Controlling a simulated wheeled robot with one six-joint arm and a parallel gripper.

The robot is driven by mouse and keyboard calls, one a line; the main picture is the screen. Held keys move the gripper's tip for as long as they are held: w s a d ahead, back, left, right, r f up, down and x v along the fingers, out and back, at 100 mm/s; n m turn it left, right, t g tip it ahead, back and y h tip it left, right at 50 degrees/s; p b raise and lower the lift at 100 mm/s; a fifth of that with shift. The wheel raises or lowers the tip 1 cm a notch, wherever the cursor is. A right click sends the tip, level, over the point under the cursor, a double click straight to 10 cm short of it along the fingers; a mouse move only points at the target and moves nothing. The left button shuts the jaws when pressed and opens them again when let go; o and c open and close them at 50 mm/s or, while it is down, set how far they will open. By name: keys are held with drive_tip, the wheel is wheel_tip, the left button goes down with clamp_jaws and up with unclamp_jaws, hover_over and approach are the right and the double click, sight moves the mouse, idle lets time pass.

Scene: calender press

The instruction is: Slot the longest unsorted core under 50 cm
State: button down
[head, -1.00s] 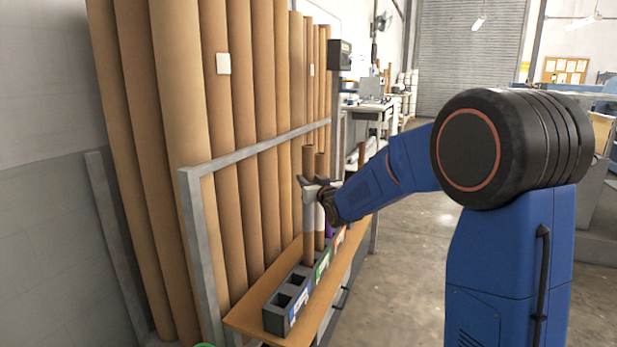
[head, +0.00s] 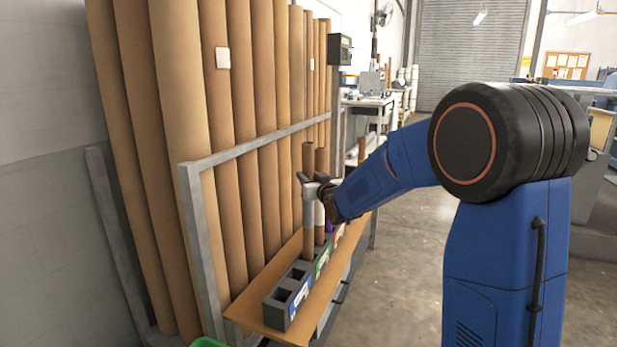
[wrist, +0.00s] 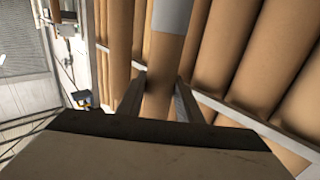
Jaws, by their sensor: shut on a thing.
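My gripper (head: 313,188) is shut on a slim brown core (head: 308,242) with a pale grey band. The core stands upright. Its lower end is at the grey slotted rack (head: 277,312); I cannot tell how far it sits in a slot. In the wrist view my gripper's fingers (wrist: 160,98) lie on either side of the core (wrist: 157,75), whose grey band shows at the top edge. A second brown core (head: 320,160) stands just behind the held one, partly hidden by it and the gripper. The rack's near slots are empty.
The rack sits on a narrow wooden shelf (head: 250,315) and carries blue, green, purple and orange labels. Tall brown tubes (head: 180,120) lean behind a grey rail (head: 255,146) on the left. A green rim (head: 208,343) shows at the bottom.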

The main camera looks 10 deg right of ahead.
drive_tip(key=shift+f, duration=2.1)
drive_tip(key=c, duration=1.2)
unclamp_jaws()
drive_tip(key=s+d, duration=0.1)
drive_tip(key=s, duration=1)
drive_tip(key=s+d, duration=0.1)
drive_tip(key=s, duration=0.5)
drive_tip(key=shift+s+d, duration=0.1)
drive_tip(key=shift+d, duration=0.25)
drive_tip(key=s+d+f+g+h, duration=0.1)
drive_tip(key=s+g, duration=0.3)
drive_tip(key=s, duration=0.9)
drive_tip(key=s+d+f+m+g+h, duration=0.1)
drive_tip(key=s+f+g, duration=0.3)
drive_tip(key=s, duration=0.9)
drive_tip(key=s+d+f+g, duration=0.2)
drive_tip(key=s+g, duration=0.3)
drive_tip(key=s, duration=0.8)
drive_tip(key=shift+s+d+f+m+h, duration=0.1)
drive_tip(key=shift+f+m+h, duration=0.1)
drive_tip(key=shift+f, duration=0.2)
drive_tip(key=shift+s+d+f+m+h, duration=0.1)
drive_tip(key=shift+f+m+h, duration=0.1)
drive_tip(key=shift+f, duration=0.15)
